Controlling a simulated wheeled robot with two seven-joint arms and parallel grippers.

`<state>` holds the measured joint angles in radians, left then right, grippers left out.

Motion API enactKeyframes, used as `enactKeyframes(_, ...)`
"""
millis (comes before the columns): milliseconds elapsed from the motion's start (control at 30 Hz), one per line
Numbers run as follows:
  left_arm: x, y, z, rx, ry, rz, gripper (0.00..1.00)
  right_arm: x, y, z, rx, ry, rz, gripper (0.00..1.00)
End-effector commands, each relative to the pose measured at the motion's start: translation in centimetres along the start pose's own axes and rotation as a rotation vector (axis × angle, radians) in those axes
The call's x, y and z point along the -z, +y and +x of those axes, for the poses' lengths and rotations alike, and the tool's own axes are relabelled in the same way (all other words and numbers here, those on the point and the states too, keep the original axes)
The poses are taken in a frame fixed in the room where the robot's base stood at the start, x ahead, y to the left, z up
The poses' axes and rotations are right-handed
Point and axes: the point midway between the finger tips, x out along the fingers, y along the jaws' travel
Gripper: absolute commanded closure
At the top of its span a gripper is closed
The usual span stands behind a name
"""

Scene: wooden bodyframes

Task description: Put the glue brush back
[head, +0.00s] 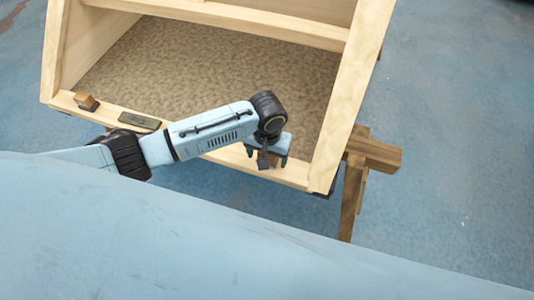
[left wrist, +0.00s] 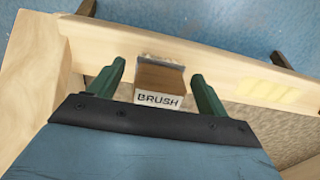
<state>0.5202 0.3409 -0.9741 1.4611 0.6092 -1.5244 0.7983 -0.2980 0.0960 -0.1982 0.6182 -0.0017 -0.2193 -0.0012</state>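My left gripper (head: 267,158) is over the front rail of the wooden frame, near its right corner. In the left wrist view its two green fingers (left wrist: 156,90) are spread, one on each side of a small brown block (left wrist: 160,77) with a white label reading BRUSH (left wrist: 158,100). Gaps show between the fingers and the block, so the gripper looks open. The block has a grey upper edge and stands at the rail. I cannot make out a separate glue brush. My right gripper is not in view.
The wooden frame (head: 325,150) has a speckled panel (head: 210,75) inside. On its front rail are a small brown block (head: 87,101) and a dark flat piece (head: 139,120). A wooden trestle (head: 372,152) sticks out at right. A pale yellow patch (left wrist: 265,90) marks the rail.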

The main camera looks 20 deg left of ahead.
Motion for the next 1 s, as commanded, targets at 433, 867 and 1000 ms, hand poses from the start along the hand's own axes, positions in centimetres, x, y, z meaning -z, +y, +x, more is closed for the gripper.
enactKeyframes(433,0.1,0.0,-3.6,-0.002,0.003,0.002,0.22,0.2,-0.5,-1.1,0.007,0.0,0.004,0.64)
enactKeyframes(867,0.1,0.0,-11.5,-0.001,0.001,0.001,0.22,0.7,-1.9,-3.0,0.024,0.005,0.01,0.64)
enactKeyframes(1000,0.0,0.0,-12.3,0.0,-0.001,0.0,0.22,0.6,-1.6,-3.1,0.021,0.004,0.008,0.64)
